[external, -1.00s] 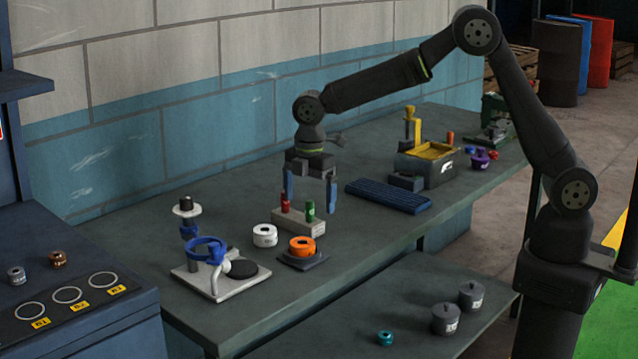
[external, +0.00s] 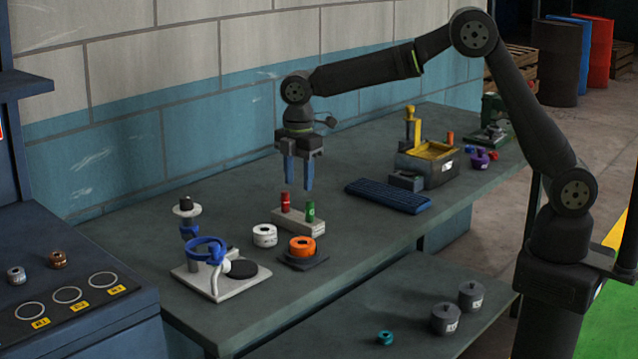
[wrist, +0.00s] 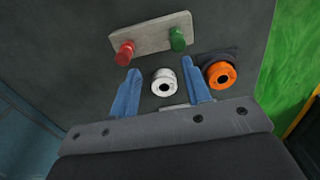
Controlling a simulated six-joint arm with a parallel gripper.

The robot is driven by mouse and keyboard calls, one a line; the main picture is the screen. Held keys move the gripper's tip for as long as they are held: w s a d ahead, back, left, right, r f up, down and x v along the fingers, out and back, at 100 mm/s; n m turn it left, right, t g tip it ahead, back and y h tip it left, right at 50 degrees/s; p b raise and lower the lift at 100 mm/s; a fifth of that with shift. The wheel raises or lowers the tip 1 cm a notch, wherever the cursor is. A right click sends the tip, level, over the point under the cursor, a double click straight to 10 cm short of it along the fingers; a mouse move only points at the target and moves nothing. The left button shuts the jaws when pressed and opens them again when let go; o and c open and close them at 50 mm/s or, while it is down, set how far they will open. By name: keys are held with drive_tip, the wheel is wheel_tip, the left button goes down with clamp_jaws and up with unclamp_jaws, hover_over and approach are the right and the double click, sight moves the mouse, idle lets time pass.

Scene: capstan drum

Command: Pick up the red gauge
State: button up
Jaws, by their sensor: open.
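The red gauge (external: 286,200) is a small red cylinder standing upright in a pale grey block (external: 305,227), to the left of a green one (external: 310,211). In the wrist view the red gauge (wrist: 124,53) sits ahead of the left fingertip, at the left end of the block. My gripper (external: 298,187) has two blue fingers pointing down. It is open and empty, just above the red gauge in the external view. The fingers (wrist: 162,82) stand apart in the wrist view, with the white ring seen between them.
A white ring (external: 265,235) and an orange ring (external: 302,246) on a dark base stand in front of the block. A stand with a blue ring (external: 207,250) is at the left. A blue tray (external: 388,196) and a yellow-topped box (external: 433,153) are to the right.

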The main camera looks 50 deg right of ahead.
sight(285, 192)
drive_tip(key=w+r+m, duration=0.3)
drive_tip(key=w+r, duration=0.2)
drive_tip(key=r, duration=0.5)
drive_tip(key=f, duration=1.6)
drive_tip(key=shift+w+d+f, duration=0.15)
drive_tip(key=shift+d+f, duration=0.25)
clamp_jaws()
